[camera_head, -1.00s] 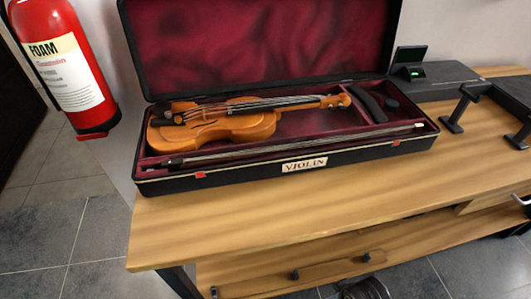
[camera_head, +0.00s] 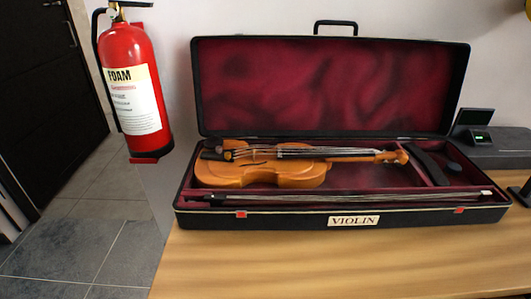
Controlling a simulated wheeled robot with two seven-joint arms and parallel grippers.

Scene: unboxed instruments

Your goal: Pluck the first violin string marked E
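The violin (camera_head: 262,173) lies in its open black case (camera_head: 289,219) with a dark red lining. Its body is at the left and its neck and scroll point right. The strings (camera_head: 325,151) run along the neck; they are too small to tell apart, and no E mark can be read. A bow (camera_head: 370,198) lies along the front of the case. Neither of my grippers is in view.
The case stands on a wooden table (camera_head: 330,265) with a clear strip in front. A red foam extinguisher (camera_head: 136,92) hangs at the left.

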